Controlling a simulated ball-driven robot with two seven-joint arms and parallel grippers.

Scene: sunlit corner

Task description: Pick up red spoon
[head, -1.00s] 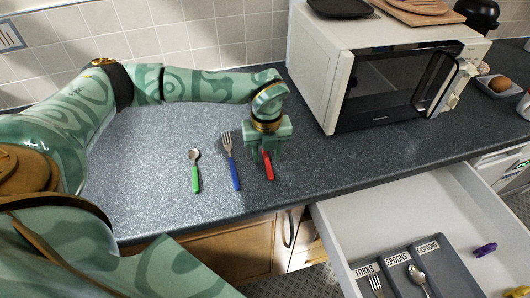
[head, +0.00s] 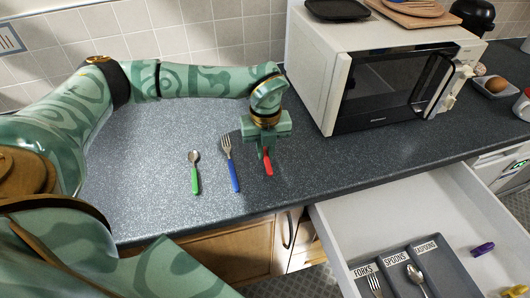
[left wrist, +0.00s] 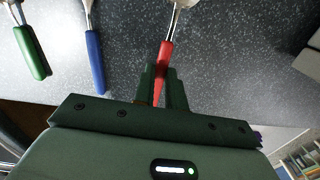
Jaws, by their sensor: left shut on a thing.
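The red spoon (head: 267,164) is on or just above the dark speckled counter, right of the blue fork; its bowl end is hidden by my gripper in the head view. My left gripper (head: 264,152) points down over it, with its fingers closed around the red handle. In the left wrist view the red spoon (left wrist: 166,61) runs between the two fingers (left wrist: 161,88), its metal neck showing beyond them. I cannot tell whether it is clear of the counter. My right gripper is not in view.
A blue-handled fork (head: 231,165) and a green-handled spoon (head: 194,173) lie left of the gripper. A white microwave (head: 335,70) stands to the right. An open drawer (head: 335,240) at front right holds a grey labelled tray (head: 441,262) with cutlery.

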